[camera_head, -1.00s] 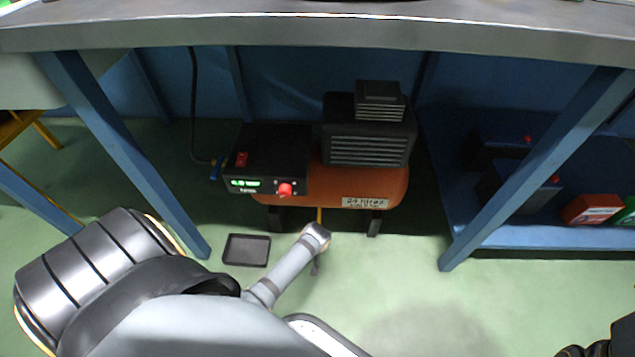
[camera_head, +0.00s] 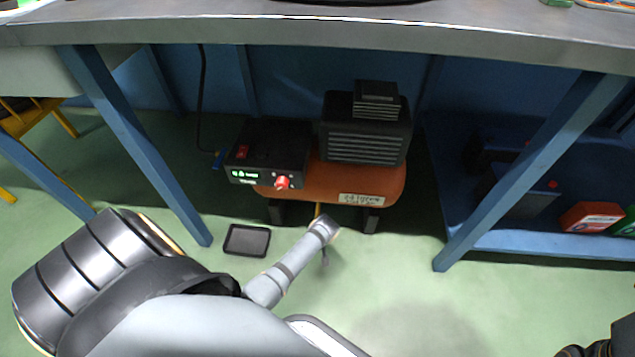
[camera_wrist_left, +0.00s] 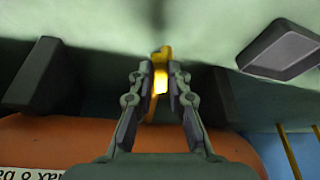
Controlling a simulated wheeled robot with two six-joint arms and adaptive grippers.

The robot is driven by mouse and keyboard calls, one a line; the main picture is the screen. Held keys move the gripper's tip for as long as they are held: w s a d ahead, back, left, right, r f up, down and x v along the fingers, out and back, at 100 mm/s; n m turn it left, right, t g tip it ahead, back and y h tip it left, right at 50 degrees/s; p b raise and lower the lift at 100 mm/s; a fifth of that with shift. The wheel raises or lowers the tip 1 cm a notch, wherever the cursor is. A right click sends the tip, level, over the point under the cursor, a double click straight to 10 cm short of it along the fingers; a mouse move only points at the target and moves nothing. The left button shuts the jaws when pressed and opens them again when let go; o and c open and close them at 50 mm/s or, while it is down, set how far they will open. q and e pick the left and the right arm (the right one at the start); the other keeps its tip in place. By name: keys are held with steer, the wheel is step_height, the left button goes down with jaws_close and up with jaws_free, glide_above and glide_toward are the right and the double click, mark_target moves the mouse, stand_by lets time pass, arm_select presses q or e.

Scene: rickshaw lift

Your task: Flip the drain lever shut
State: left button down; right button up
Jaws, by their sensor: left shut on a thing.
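The drain lever (camera_wrist_left: 161,58) is a small yellow piece under the orange compressor tank (camera_head: 340,182). In the left wrist view it stands between the fingers of my left gripper (camera_wrist_left: 158,72), which are closed in on it from both sides. In the head view a bit of yellow (camera_head: 318,210) shows below the tank, beside the end of my left arm. The left fingertips are mostly hidden there by the wrist. A dark part of my right arm shows at the bottom right corner of the head view, but its fingers cannot be made out.
A dark tray (camera_head: 247,240) lies on the green floor left of my left wrist. The tank stands on dark feet (camera_head: 370,219). A grey workbench (camera_head: 320,30) with blue legs (camera_head: 530,175) spans above. A blue shelf (camera_head: 560,241) holds boxes at right.

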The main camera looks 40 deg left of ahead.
arm_select(q)
steer(key=shift+w+d+r+n, duration=0.1)
steer(key=shift+w+d+n, duration=0.15)
steer(key=shift+n, duration=0.35)
steer(key=shift+w+d+n+g+y+b, duration=0.2)
steer(key=shift+w+n+g+b, duration=0.85)
steer(key=shift+n, duration=0.95)
steer(key=shift+w+d+n+g+y+b, duration=0.15)
steer(key=shift+w+n+g+b, duration=0.6)
steer(key=shift+n+b, duration=0.95)
steer(key=shift+w+d+n+g+y+b, duration=0.2)
steer(key=shift+w+n+g+b, duration=0.6)
steer(key=shift+n, duration=1.5)
steer(key=shift+w+a, duration=0.15)
steer(key=shift+w, duration=0.2)
steer(key=c, duration=1.3)
jaws_free()
